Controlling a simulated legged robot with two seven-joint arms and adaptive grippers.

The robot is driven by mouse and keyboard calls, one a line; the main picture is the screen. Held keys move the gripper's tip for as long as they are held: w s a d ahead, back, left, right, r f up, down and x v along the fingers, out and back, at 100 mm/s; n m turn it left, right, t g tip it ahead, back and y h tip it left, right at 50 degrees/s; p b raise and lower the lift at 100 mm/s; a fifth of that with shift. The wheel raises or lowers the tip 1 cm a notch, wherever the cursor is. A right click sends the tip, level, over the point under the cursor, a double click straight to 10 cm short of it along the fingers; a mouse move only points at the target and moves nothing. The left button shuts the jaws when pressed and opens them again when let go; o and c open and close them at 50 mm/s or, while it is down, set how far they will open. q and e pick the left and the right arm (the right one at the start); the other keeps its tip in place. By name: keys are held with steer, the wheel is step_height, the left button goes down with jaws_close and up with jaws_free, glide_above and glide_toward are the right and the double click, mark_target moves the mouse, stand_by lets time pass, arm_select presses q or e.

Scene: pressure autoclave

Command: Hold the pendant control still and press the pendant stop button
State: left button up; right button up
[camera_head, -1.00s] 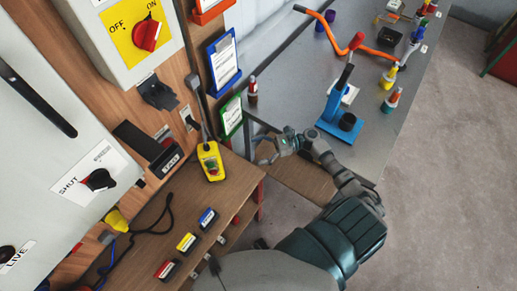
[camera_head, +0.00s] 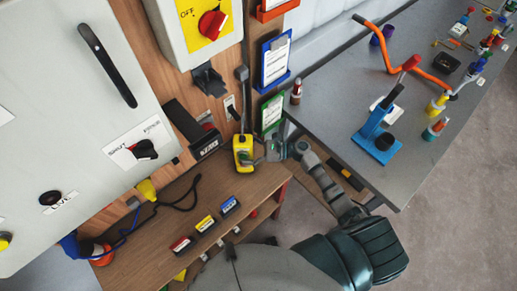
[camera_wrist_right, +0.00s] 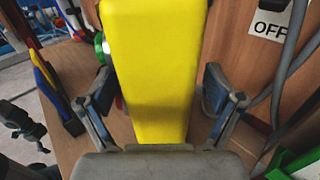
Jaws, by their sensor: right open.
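The yellow pendant control (camera_head: 243,153) hangs upright on its cable in front of the wooden panel. My right gripper (camera_head: 262,152) is at its right side. In the right wrist view the yellow body (camera_wrist_right: 155,70) stands between the open fingers of this gripper, with a gap on both sides. A green button with a pale ring (camera_wrist_right: 102,45) and a bit of red show at the pendant's left edge; the stop button's face is not clear. A dark jointed shape (camera_wrist_right: 22,125) at the left of the wrist view may be my left gripper; the head view does not show that gripper.
A wooden shelf (camera_head: 255,190) below the pendant bears red, yellow and blue labelled blocks (camera_head: 205,223). A grey cabinet (camera_head: 70,150) stands left. A blue clipboard (camera_head: 276,62) and a green one (camera_head: 271,113) hang close by. A grey bench (camera_head: 340,90) lies right.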

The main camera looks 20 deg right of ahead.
steer(key=shift+w+a, duration=0.15)
steer(key=shift+a, duration=0.25)
arm_select(q)
steer(key=shift+d, duration=0.1)
arm_select(e)
steer(key=c, duration=1.3)
arm_select(q)
steer(key=shift+c, duration=0.5)
arm_select(e)
steer(key=c, duration=0.3)
arm_select(q)
jaws_close()
